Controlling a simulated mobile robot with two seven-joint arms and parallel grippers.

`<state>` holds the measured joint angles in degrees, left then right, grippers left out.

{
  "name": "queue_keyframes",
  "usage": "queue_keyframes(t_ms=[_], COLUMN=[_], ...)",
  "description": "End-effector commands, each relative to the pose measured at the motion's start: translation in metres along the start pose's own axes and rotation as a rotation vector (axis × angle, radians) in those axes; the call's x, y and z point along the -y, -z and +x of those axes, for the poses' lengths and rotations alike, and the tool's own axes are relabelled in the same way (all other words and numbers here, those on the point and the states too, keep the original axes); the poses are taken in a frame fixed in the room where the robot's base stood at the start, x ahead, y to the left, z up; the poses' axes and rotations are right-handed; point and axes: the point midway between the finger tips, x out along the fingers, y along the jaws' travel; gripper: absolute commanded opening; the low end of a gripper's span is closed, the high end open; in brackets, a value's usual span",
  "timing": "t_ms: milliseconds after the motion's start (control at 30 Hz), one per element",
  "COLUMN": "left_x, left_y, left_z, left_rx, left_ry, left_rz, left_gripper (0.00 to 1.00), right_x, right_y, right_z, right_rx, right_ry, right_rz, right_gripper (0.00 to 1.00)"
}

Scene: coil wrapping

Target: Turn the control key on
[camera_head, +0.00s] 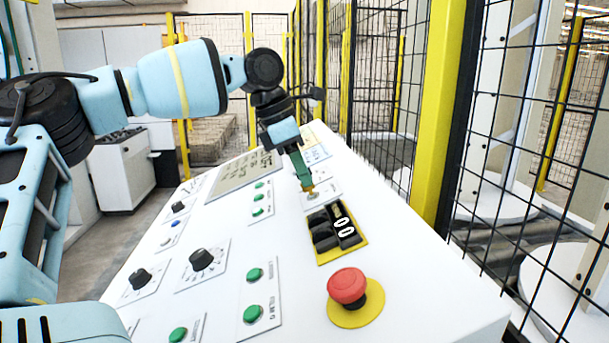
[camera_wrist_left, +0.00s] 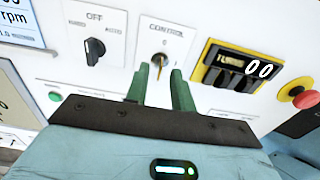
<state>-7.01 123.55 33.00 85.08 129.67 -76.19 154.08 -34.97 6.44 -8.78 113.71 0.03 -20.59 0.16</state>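The control key (camera_wrist_left: 160,61) is a small brass-coloured key switch on a white plate labelled CONTROL, seen in the left wrist view. It also shows in the head view (camera_head: 312,194), just below my left fingertips. My left gripper (camera_head: 304,180) has green fingers and reaches down to the sloping panel from above. In the left wrist view its two fingers (camera_wrist_left: 160,80) stand apart, one on each side of the key, with a gap visible between them. I cannot tell whether either finger touches the key. My right gripper is in neither view.
The white control panel (camera_head: 225,290) carries a yellow-framed counter with black switches (camera_head: 325,228), a red emergency button (camera_head: 347,286), black knobs (camera_head: 201,260) and green buttons (camera_head: 253,314). A black dial labelled OFF (camera_wrist_left: 94,48) sits left of the key. Yellow-posted fencing (camera_head: 440,110) stands behind.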

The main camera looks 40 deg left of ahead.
Motion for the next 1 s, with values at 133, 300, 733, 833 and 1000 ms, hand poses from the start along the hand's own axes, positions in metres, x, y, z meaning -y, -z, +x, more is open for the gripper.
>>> queue_keyframes(t_ms=[133,300,733,833,1000], left_x=[0.0005,0.0005,0.0004,0.0004,0.0004], left_y=[0.0001,0.0000,0.0000,0.0000,0.0000], left_z=[0.0114,0.0141,0.0138,0.0138,0.0136], left_rx=[0.000,0.001,0.000,0.000,0.000], left_ry=[0.001,0.001,0.001,0.000,0.000], left_rz=[0.001,0.001,0.000,0.001,0.013], left_gripper=[0.24,0.24,0.00,0.00,0.00], right_x=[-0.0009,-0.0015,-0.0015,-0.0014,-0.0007], right_y=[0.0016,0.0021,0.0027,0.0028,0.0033], right_z=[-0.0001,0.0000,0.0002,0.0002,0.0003], right_rx=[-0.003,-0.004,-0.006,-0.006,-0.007], right_ry=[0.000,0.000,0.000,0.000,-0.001], right_rz=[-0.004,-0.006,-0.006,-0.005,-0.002], right_gripper=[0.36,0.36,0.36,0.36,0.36])
